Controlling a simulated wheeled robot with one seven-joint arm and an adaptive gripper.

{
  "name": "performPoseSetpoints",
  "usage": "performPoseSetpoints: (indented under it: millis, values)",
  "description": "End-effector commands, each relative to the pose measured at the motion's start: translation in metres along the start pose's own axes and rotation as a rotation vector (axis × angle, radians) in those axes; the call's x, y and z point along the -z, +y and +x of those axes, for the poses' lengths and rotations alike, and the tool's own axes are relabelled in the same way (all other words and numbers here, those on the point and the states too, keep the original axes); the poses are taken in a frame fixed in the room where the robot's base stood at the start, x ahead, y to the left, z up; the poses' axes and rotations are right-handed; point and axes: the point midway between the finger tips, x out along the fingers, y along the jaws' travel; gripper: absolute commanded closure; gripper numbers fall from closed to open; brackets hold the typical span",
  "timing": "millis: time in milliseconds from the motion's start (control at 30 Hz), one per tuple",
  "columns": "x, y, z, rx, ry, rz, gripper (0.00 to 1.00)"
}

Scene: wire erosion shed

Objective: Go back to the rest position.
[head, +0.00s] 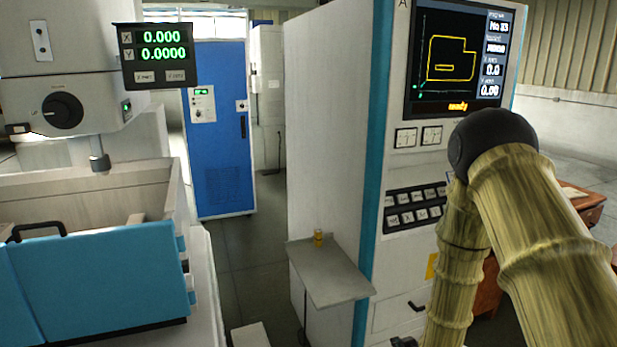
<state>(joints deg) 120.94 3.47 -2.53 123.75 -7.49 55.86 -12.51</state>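My arm shows at the right of the head view, two bamboo-like links joined at a dark round elbow. It stands in front of the control cabinet (330,130) and hides part of its front. My gripper is not clearly in view; a small dark piece shows at the bottom edge below the arm, and I cannot tell what it is. A small brass-coloured piece (318,238) stands on the grey side shelf (335,275) of the cabinet, apart from my arm.
The erosion machine's blue-fronted tank (95,285) is at the left, under a readout box (157,55). A blue cabinet (218,130) stands behind. A brown wooden desk (590,205) is partly hidden behind my arm. Open floor (262,220) lies between machine and control cabinet.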

Motion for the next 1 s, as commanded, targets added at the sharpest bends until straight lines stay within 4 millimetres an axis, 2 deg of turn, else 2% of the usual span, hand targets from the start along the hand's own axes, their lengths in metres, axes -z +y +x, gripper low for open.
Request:
performPoseSetpoints:
  millis: [33,267,400,600,700,800,900,1000]
  values:
    - [-0.031,-0.010,-0.005,0.013,-0.059,0.019,1.00]
    - [-0.152,-0.050,-0.045,0.049,-0.315,0.109,1.00]
    - [-0.220,-0.073,-0.082,0.062,-0.475,0.162,1.00]
    - [-0.305,-0.103,-0.149,0.071,-0.705,0.232,1.00]
    - [-0.336,-0.115,-0.180,0.070,-0.801,0.260,1.00]
    - [-0.356,-0.123,-0.204,0.067,-0.871,0.279,1.00]
    - [-0.367,-0.127,-0.219,0.065,-0.910,0.290,1.00]
    - [-0.371,-0.129,-0.225,0.064,-0.926,0.295,1.00]
